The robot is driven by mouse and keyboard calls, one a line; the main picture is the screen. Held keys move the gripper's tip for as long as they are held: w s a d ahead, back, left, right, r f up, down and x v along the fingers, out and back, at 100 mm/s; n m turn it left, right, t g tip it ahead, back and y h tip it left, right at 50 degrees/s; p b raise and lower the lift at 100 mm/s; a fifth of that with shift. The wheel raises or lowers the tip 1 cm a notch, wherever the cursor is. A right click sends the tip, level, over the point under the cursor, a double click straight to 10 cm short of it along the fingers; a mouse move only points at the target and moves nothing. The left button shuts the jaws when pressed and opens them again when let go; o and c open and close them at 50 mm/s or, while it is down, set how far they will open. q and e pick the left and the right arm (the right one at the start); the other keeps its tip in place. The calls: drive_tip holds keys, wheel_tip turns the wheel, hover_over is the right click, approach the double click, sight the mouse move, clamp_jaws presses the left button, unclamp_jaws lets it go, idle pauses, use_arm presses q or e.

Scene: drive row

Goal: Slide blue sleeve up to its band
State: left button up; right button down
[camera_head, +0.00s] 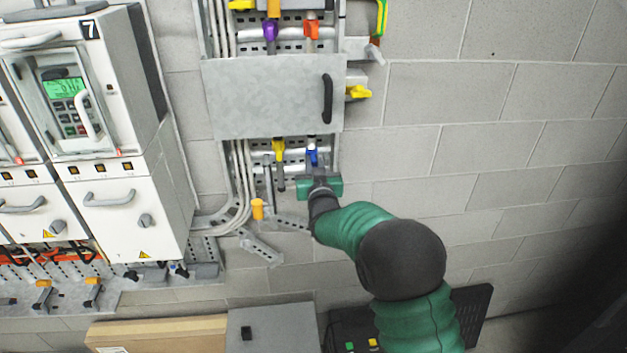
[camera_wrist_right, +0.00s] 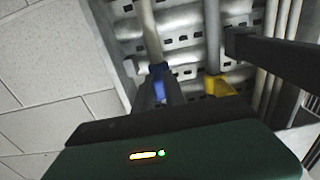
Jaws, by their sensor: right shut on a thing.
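The blue sleeve (camera_head: 312,156) sits on a grey vertical cable below the grey cover panel. It also shows in the right wrist view (camera_wrist_right: 159,84), with the pale cable (camera_wrist_right: 150,35) running on above it. My right gripper (camera_head: 314,168) comes from below and is shut on the blue sleeve, with its fingers around the lower part. The fingers hide part of the sleeve. I cannot clearly make out a band on the cable. My left gripper is not in view.
A yellow sleeve (camera_head: 278,150) hangs on the cable just left of the blue one. The grey cover panel (camera_head: 265,97) with a black handle is close above. An orange sleeve (camera_head: 257,209) is lower left. White drive cabinets (camera_head: 125,205) stand left; bare block wall is right.

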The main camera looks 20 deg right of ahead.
sight(312, 142)
wheel_tip(312, 142, up, 4)
drive_tip(key=shift+r, duration=0.25)
drive_tip(key=c, duration=1.4)
unclamp_jaws()
drive_tip(key=shift+f, duration=0.1)
drive_tip(key=shift+s+a+f, duration=0.1)
drive_tip(key=shift+s, duration=0.1)
drive_tip(key=b+v, duration=0.6)
drive_tip(key=v, duration=1)
drive_tip(key=shift+s, duration=0.15)
